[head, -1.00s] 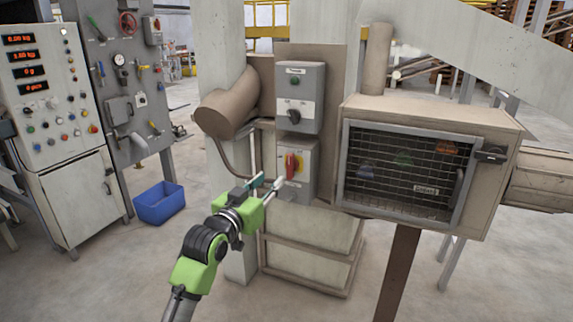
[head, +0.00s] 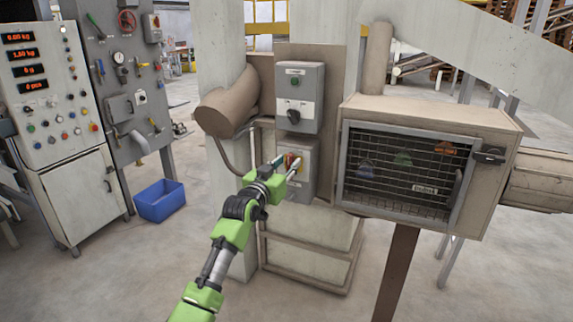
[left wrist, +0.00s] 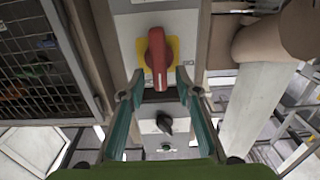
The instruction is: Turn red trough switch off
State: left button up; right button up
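The red trough switch (left wrist: 157,48) is a rotary handle on a yellow plate, on the front of a grey box (head: 309,152). In the head view the red handle is mostly hidden behind my left gripper (head: 288,164). In the left wrist view the handle lies lengthwise between the two teal fingers, with a gap visible on each side. My left gripper is open and its fingertips are close to the handle, not visibly clamped on it. My right gripper is not in view.
A second grey box (head: 300,98) with a black knob and green button sits just above. A mesh-fronted cabinet (head: 404,172) stands to the right. A brown pipe (head: 228,104) bulges out at the left. A blue bin (head: 159,201) stands on the floor at left.

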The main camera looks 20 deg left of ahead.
pick_arm(q)
grip_shut()
jog(key=shift+n, duration=0.3)
jog(key=n+p, duration=0.2)
jog(key=shift+a+n, duration=0.3)
jog(key=shift+n, duration=0.1)
jog(key=shift+a+f+n+p, duration=0.3)
jog(key=shift+n+p, duration=0.3)
jog(key=shift+n, duration=1.8)
jog(key=shift+a+f+n+p, duration=0.2)
jog(key=shift+f+n+p, duration=0.3)
jog(key=shift+n, duration=1.9)
jog(key=shift+a+f+n+p, duration=0.25)
jog(key=shift+n+p, duration=0.45)
jog(key=shift+n, duration=1.7)
